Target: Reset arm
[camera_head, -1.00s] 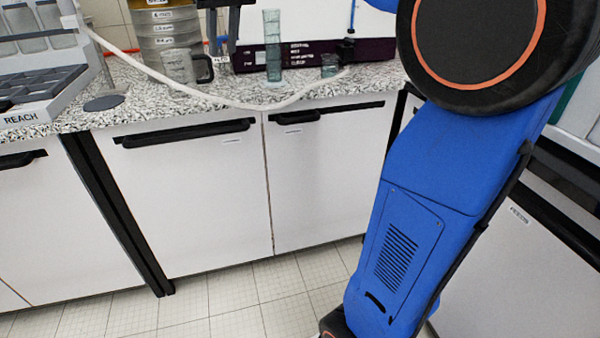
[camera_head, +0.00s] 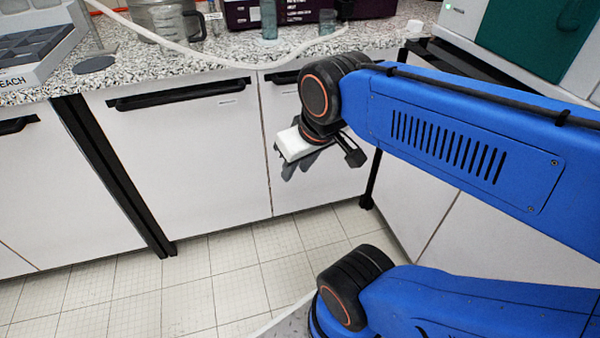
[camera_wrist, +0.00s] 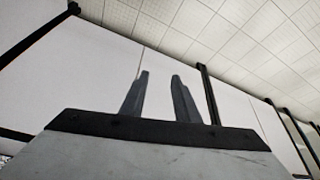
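My gripper (camera_head: 298,167) hangs in front of the white cabinet doors, below the counter edge, at the end of my folded blue arm. In the wrist view my gripper (camera_wrist: 160,76) shows two dark fingers standing apart with nothing between them. Behind them that view shows white cabinet fronts and the tiled floor, tilted. My gripper touches nothing that I can see.
The speckled counter (camera_head: 215,52) carries a clear jug (camera_head: 165,18), a glass cylinder (camera_head: 268,18), a purple-fronted device (camera_head: 300,10) and a grey tray (camera_head: 35,50). A white hose (camera_head: 235,62) droops along its front edge. The tiled floor (camera_head: 240,270) in front is clear.

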